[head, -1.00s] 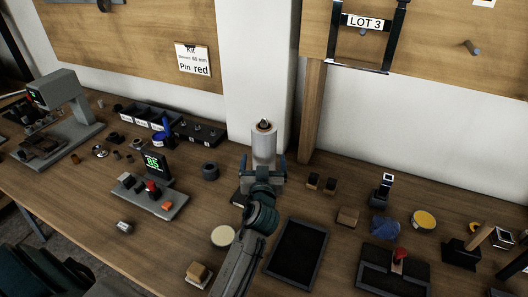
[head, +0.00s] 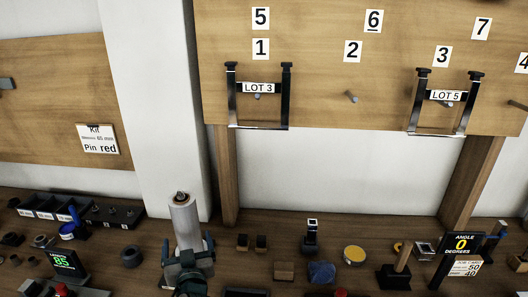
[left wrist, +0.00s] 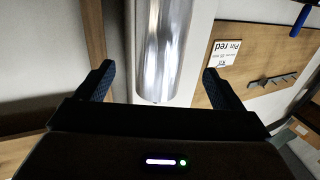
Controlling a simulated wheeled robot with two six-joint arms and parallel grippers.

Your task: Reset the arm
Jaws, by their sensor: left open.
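My left gripper (head: 187,244) shows in the lower left of the head view, above the bench, with its dark fingers spread. It is open. A pale, shiny cylinder (head: 184,218) with a dark tip stands out beyond the fingers, in line with them. In the left wrist view, the left gripper (left wrist: 160,82) has one finger on each side, and the silver cylinder (left wrist: 162,45) lies in the gap with space on both sides. I cannot tell what supports the cylinder. My right gripper is not in view.
The bench (head: 130,205) is crowded with small parts, a green-lit display (head: 66,262) and an angle sign (head: 461,245). A pegboard (head: 330,100) holds the LOT 3 frame (head: 259,127) and LOT 5 frame (head: 437,133). A white pillar (head: 150,90) stands behind the gripper.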

